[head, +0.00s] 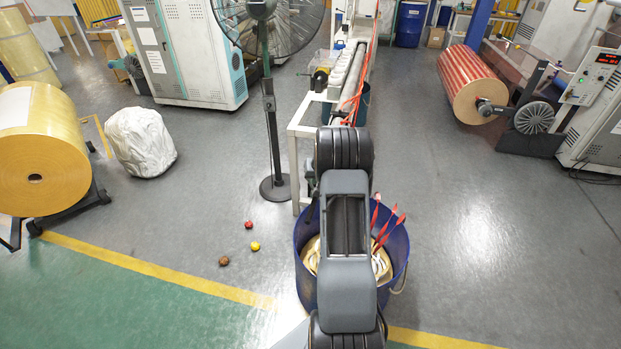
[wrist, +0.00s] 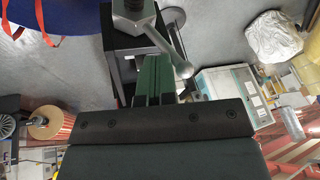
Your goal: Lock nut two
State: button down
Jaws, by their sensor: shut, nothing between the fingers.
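In the wrist view a grey metal nut with a lever arm and ball end (wrist: 182,68), probably the lock nut, sits at the top, around a dark threaded stud. A dark block (wrist: 120,45) shows behind it. My gripper (wrist: 158,86) shows dark green fingers, shut and empty, pointing up the picture towards the nut. The lever crosses in front of part of the fingers; I cannot tell whether they touch. In the head view my arm hides the nut and my gripper.
A blue bin (head: 399,252) with red-handled items stands behind my arm. A pedestal fan (head: 270,130) and a white frame (head: 301,150) stand beyond. A yellow roll (head: 55,140) and wrapped white bundle (head: 140,142) are left, a red-striped roll (head: 470,75) right. Floor at right is clear.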

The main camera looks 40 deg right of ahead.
jog(key=shift+w+a+f+b, duration=0.5)
jog(key=shift+w+b, duration=0.2)
jog(key=shift+b, duration=0.4)
jog(key=shift+w+a+f+b, duration=0.35)
jog(key=shift+w+a+b, duration=0.3)
jog(key=shift+b, duration=0.45)
jog(key=w+f+b, duration=0.1)
jog(key=b, duration=0.1)
jog(key=w+a+f+b, duration=0.1)
jog(key=b, duration=0.1)
jog(key=w+a+f+b, duration=0.1)
jog(key=f+b, duration=0.1)
jog(key=shift+a+b, duration=0.1)
jog(key=shift+b, duration=0.25)
jog(key=shift+s+a+f, duration=0.15)
jog(key=shift+s+f, duration=0.05)
jog(key=shift+f, duration=0.15)
jog(key=shift+r, duration=0.1)
jog(key=w+a+r+p, duration=0.1)
jog(key=w+a+r, duration=0.4)
jog(key=r, duration=0.5)
jog(key=shift+w+a+r+p, duration=0.2)
jog(key=shift+a+p, duration=0.1)
jog(key=shift+a, duration=0.2)
